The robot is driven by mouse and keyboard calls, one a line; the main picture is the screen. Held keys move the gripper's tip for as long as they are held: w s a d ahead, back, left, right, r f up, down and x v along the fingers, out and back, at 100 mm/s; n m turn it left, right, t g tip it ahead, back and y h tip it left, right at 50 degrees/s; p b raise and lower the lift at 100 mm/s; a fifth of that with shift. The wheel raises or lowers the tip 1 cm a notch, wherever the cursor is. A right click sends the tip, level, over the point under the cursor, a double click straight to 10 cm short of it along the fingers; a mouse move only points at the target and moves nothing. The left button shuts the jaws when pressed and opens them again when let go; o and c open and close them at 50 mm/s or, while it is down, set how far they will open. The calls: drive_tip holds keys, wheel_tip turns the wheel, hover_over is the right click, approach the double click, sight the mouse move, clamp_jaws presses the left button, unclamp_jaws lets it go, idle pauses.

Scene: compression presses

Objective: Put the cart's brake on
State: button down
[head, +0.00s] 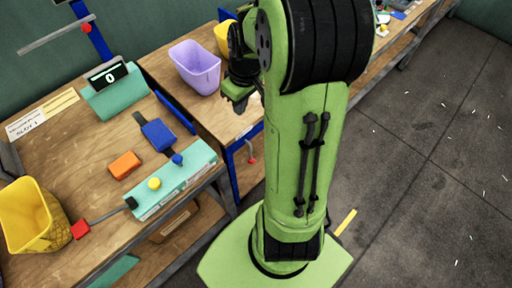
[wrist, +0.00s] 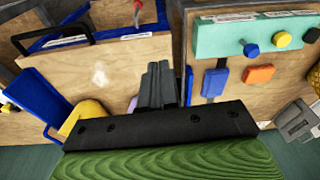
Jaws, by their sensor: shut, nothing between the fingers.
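The cart (head: 222,120) has a wooden top and a blue frame, and stands beside the near bench. A small lever with a red tip, seemingly the brake lever (head: 251,152), hangs at the cart's near end. In the wrist view the cart top (wrist: 95,75) fills the left, and the lever (wrist: 137,12) shows at the top edge. My gripper (head: 239,102) is over the cart top, apart from the lever. In the wrist view its grey fingers (wrist: 160,85) are together and empty. My arm hides part of the cart's right side.
A purple bin (head: 195,68) stands on the cart. The bench at left (head: 85,155) carries a teal panel (head: 180,184) with knobs, a blue block (head: 158,135), an orange block (head: 124,164) and a yellow bin (head: 30,215). Floor (head: 420,190) at right is open.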

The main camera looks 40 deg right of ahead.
drive_tip(key=s+d+f+t+y, duration=0.1)
drive_tip(key=d+f, duration=0.4)
drive_tip(key=f, duration=0.3)
drive_tip(key=s+d+f+m+t+y+b, duration=0.1)
drive_tip(key=s+d+f+y, duration=0.1)
drive_tip(key=d+f, duration=0.3)
drive_tip(key=s+d+f+t+y, duration=0.1)
drive_tip(key=d+f, duration=0.5)
drive_tip(key=f, duration=0.7)
drive_tip(key=shift+s+m+t, duration=0.25)
drive_tip(key=shift+m+t, duration=0.05)
drive_tip(key=shift+m, duration=0.1)
drive_tip(key=shift+d+f, duration=0.1)
drive_tip(key=w+a+f+b, duration=0.1)
drive_tip(key=w+a+f, duration=0.4)
drive_tip(key=a+f, duration=0.3)
